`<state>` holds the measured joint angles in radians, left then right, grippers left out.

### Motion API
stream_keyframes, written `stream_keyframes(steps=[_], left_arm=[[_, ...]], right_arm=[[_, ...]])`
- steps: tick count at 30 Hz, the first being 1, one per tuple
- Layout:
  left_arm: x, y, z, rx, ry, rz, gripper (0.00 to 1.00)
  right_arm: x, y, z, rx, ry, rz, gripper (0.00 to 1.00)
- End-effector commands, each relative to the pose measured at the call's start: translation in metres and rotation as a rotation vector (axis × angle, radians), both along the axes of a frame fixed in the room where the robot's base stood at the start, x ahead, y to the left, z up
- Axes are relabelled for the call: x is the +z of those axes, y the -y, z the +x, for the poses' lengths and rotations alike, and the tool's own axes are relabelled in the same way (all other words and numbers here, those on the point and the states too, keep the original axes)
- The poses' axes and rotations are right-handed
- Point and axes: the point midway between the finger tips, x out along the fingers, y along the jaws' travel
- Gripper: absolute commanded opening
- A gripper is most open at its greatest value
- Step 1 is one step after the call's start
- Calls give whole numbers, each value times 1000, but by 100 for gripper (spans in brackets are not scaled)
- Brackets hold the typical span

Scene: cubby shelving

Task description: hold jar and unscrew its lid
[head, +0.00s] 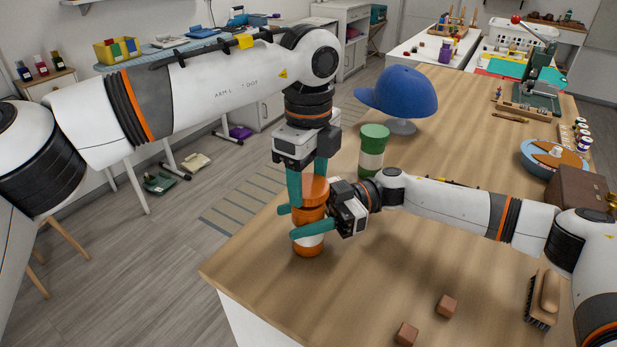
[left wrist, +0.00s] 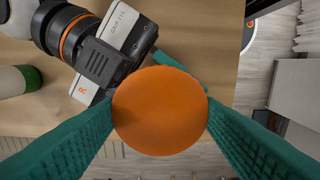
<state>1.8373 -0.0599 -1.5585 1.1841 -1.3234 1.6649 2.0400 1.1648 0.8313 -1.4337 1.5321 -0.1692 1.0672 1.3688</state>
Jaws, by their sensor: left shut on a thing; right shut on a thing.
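An orange jar (head: 308,249) with a pale band stands upright near the left edge of the wooden table. Its orange lid (head: 315,190) is at the top of the jar; whether it is loosened I cannot tell. My left gripper (head: 305,193) reaches down from above, its teal fingers shut on the lid's two sides. In the left wrist view the round lid (left wrist: 160,110) sits between both fingers and hides the jar below. My right gripper (head: 298,222) comes in from the right, shut around the jar body, its fingers hiding part of it.
A green-lidded jar (head: 372,150) stands behind my right gripper. A blue cap (head: 400,92) on a stand is further back. Two small wooden blocks (head: 446,305) (head: 406,334) lie near the front, with a brush (head: 543,298) at the right. The table's left edge is close to the jar.

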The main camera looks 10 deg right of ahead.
Motion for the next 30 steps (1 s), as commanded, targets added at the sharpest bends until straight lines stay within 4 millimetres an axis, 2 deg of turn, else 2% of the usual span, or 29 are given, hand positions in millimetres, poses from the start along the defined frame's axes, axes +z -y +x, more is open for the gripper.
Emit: stream_keyframes(steps=[9,17,18,21,22,30], left_arm=[[35,0,0,1,2,-1,31],[39,0,0,0,0,0,31],[39,0,0,0,0,0,31],[39,0,0,0,0,0,31],[39,0,0,0,0,0,31],[39,0,0,0,0,0,31]], right_arm=[[-1,0,0,0,-1,-1,0],[-1,0,0,0,-1,-1,0],[-1,0,0,0,-1,-1,55],[-1,0,0,0,-1,-1,71],[-1,0,0,0,-1,-1,74],[0,1,0,-1,0,0,74]])
